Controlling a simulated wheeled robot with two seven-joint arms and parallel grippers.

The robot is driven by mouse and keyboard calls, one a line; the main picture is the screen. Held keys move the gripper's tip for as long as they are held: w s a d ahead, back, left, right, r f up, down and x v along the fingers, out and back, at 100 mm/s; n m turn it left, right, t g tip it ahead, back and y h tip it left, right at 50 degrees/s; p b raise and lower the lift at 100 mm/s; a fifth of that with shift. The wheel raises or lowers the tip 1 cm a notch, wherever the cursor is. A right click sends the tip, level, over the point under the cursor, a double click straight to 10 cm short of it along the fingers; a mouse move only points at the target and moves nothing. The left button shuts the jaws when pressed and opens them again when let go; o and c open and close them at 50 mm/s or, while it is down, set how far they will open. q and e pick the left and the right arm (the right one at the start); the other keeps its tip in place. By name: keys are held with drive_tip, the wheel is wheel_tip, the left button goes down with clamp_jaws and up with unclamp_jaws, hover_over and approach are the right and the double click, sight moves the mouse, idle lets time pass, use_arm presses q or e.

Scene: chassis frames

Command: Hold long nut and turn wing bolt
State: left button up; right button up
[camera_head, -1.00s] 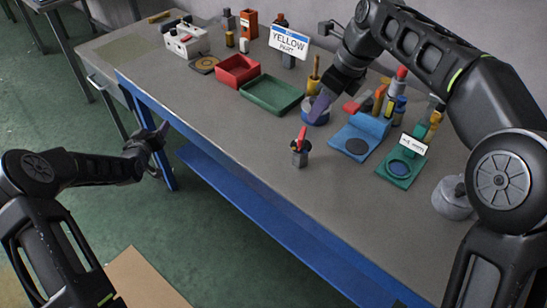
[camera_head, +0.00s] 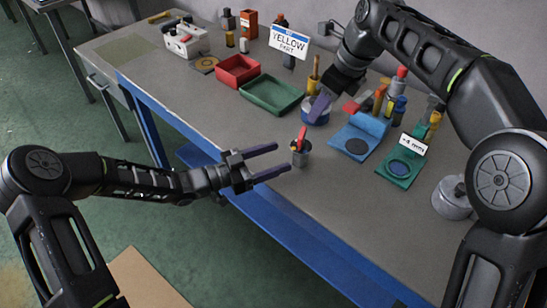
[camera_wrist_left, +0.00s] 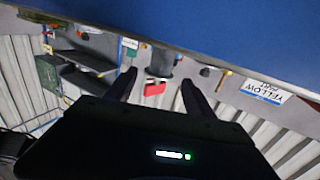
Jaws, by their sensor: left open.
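The long nut (camera_head: 299,159) is a small grey upright block on the bench, with the red wing bolt (camera_head: 302,138) standing on top. The wrist view is upside down and shows the grey nut (camera_wrist_left: 159,64) and red wing bolt (camera_wrist_left: 153,89) in line with the gap between the fingers. My left gripper (camera_head: 284,158) is open at the bench's front edge. Its two fingertips are just left of the nut, one on the far side and one on the near side, and contact cannot be told. My right gripper (camera_head: 322,103) hangs above a blue round container, its finger gap unclear.
A green tray (camera_head: 252,104) and a red tray (camera_head: 238,84) lie at the back left. Blue (camera_head: 345,152) and green (camera_head: 386,177) fixtures stand to the right. A grey canister (camera_head: 447,205) is at the far right. Bench in front of the nut is clear.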

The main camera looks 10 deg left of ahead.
sight(300, 148)
use_arm(q)
drive_tip(key=shift+d, duration=0.1)
drive_tip(key=shift+x, duration=3.85)
clamp_jaws()
